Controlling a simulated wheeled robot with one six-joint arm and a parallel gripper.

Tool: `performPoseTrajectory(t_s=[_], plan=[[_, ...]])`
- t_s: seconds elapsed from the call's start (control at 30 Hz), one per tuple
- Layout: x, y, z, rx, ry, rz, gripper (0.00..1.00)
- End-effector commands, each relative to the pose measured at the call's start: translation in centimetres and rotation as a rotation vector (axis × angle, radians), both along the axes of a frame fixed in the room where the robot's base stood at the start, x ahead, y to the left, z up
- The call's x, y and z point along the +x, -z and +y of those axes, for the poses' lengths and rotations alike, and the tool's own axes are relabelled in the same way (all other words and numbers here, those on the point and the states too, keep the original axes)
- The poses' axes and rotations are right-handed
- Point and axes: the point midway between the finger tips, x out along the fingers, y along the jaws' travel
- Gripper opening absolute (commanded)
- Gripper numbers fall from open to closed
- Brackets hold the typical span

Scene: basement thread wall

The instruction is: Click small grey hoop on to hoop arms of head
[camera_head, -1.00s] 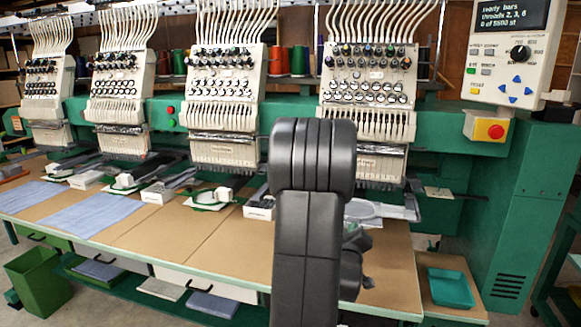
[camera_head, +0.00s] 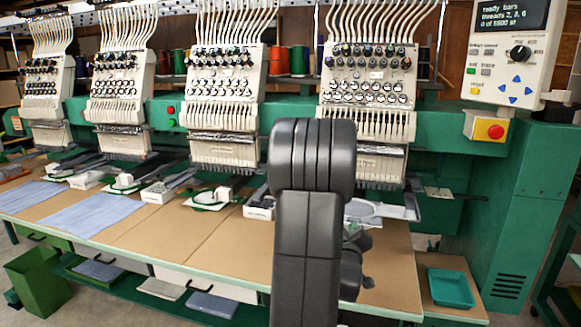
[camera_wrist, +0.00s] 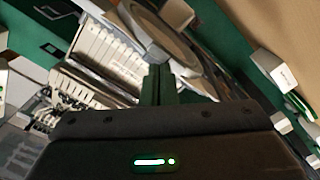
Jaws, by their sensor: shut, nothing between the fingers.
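In the head view, a pale grey round hoop (camera_head: 364,210) shows just right of my arm, below the rightmost embroidery head (camera_head: 368,95). Grey arms (camera_head: 408,208) reach beside it; my arm hides its left part, and I cannot tell whether it is clipped on. In the wrist view, a curved grey hoop rim (camera_wrist: 190,52) lies just beyond my gripper (camera_wrist: 158,72), near the head's white needle bars (camera_wrist: 105,50). My gripper's dark green-looking fingers are together and empty. Contact with the hoop cannot be told.
Other heads (camera_head: 222,95) stand to the left, with green hoops (camera_head: 210,198) and white boxes (camera_head: 158,192) on the brown table (camera_head: 225,245). A control panel (camera_head: 508,50) and red stop button (camera_head: 495,131) are at right. A teal tray (camera_head: 450,288) lies at the lower right.

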Motion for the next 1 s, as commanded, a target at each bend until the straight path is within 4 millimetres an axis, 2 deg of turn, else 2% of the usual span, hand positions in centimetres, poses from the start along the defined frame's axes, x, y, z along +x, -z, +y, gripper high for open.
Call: performPoseTrajectory(t_s=[0.37, 1.0], plan=[[0.1, 0.0, 0.0, 0.000, 0.000, 0.000, 0.00], [3.2, 0.1, -0.9, 0.000, 0.001, -0.001, 0.00]])
